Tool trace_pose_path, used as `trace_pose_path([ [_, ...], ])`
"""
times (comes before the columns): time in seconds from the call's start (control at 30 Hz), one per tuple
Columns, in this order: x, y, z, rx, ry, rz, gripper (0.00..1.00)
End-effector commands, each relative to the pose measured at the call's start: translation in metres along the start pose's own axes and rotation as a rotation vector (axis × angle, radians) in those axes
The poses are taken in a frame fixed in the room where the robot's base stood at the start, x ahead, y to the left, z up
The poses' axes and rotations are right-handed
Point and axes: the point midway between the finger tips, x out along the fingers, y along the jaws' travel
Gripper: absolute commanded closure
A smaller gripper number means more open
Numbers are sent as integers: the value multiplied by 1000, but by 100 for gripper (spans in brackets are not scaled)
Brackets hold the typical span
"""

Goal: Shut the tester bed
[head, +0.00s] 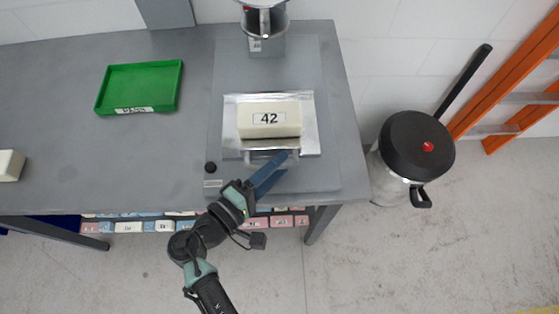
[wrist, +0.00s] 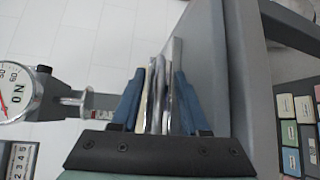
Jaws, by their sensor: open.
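The tester bed (head: 230,112) is a shiny metal tray on the tester's grey base plate in the head view. A cream foam block marked 42 (head: 270,130) lies on it. A bar-like handle (head: 255,155) runs along the bed's near edge, partly behind my fingers. My gripper (head: 290,158) has blue fingers and is at this near edge, open. In the wrist view my gripper (wrist: 158,75) has its fingers on either side of some thin metal edges (wrist: 165,100), probably the bed's front and handle. I cannot tell whether the fingers touch them.
The tester's head and press column (head: 264,20) stand behind the bed; its dial (wrist: 15,92) shows in the wrist view. A green tray (head: 140,88) is at left. A black knob (head: 210,168) sits near the table's front edge. A lidded bin (head: 415,150) stands right of the table.

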Motion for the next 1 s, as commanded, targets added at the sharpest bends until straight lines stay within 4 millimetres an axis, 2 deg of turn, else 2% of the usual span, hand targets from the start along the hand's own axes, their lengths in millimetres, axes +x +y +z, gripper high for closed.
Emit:
trace_pose_path([
  [0.1,7,0,0,0,0,0,55],
  [0.37,9,0,0,0,0,0,55],
  [0.4,9,0,0,0,0,0,57],
  [0.47,8,0,0,0,0,0,68],
  [0.63,8,0,0,0,0,0,98],
  [1.0,8,0,0,0,1,0,100],
])
